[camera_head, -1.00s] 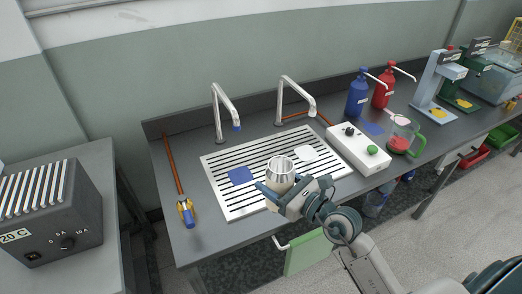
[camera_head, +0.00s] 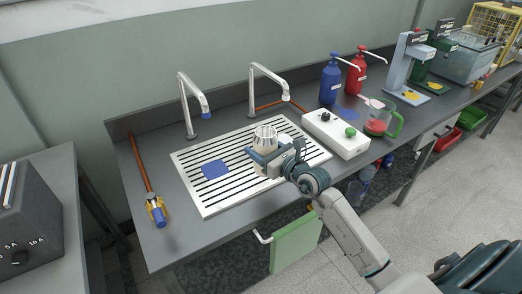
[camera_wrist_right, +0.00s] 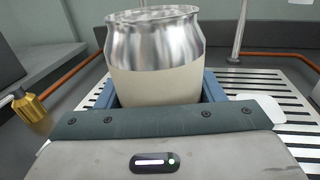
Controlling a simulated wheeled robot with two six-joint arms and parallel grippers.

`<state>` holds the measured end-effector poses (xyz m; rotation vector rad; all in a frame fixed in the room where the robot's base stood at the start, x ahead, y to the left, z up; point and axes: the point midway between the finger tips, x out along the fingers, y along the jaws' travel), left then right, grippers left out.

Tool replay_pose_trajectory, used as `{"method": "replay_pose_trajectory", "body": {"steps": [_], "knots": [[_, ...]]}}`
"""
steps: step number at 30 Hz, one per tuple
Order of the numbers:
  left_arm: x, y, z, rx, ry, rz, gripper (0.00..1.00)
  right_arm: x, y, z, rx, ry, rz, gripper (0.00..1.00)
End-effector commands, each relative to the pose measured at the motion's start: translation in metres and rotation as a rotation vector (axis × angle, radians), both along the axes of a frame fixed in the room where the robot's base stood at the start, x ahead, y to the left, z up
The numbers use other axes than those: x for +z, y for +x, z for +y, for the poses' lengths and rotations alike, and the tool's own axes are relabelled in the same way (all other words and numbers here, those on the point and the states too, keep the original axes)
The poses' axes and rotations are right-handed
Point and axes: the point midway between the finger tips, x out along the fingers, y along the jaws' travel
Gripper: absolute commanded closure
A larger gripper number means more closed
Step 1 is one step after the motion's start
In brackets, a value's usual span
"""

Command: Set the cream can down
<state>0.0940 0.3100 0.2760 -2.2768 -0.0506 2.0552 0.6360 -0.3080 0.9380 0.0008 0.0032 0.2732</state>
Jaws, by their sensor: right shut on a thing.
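The cream can (camera_head: 265,134), cream below with a bare silver neck, is upright in my right gripper (camera_head: 263,160). Its blue fingers are closed around the can's lower body, one on each side. In the right wrist view the can (camera_wrist_right: 155,80) stands between the fingers, its base hidden by the gripper. The can is over the slotted drain grille (camera_head: 207,205), in front of a white pad (camera_head: 286,137) that it partly hides. A blue pad (camera_head: 214,169) lies to its left. I cannot tell whether the can touches the grille. My left gripper is not in view.
Two taps (camera_head: 190,105) (camera_head: 262,85) rise behind the grille. Blue (camera_head: 331,80) and red (camera_head: 356,75) pump bottles are behind. The grille's left half is mostly clear.

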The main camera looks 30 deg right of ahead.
Motion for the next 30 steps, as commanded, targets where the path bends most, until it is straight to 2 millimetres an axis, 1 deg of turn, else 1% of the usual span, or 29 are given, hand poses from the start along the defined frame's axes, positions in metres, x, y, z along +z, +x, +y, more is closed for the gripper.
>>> {"method": "replay_pose_trajectory", "body": {"steps": [1, 3, 7, 11, 12, 14, 18, 30], "knots": [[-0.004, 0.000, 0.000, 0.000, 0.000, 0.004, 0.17, -0.002, 0.011, -0.005, -0.001, 0.000, -0.001, 0.62], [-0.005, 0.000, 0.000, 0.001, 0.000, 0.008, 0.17, -0.003, 0.022, -0.011, -0.001, 0.001, -0.001, 0.62], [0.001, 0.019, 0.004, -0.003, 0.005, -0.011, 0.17, -0.004, 0.032, -0.015, 0.000, -0.001, 0.000, 0.62], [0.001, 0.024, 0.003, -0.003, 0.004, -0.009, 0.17, -0.006, 0.044, -0.021, -0.001, 0.000, 0.000, 0.62], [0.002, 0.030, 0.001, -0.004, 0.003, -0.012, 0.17, -0.017, 0.041, -0.020, 0.001, 0.002, 0.004, 0.62], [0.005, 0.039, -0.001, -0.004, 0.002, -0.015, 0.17, -0.028, 0.041, -0.020, 0.000, 0.003, 0.005, 0.62], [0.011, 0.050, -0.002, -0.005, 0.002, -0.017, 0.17, -0.039, 0.041, -0.019, 0.001, 0.001, 0.001, 0.62], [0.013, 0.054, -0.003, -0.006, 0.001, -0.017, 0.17, -0.042, 0.040, -0.019, 0.001, -0.001, 0.001, 0.62]]}}
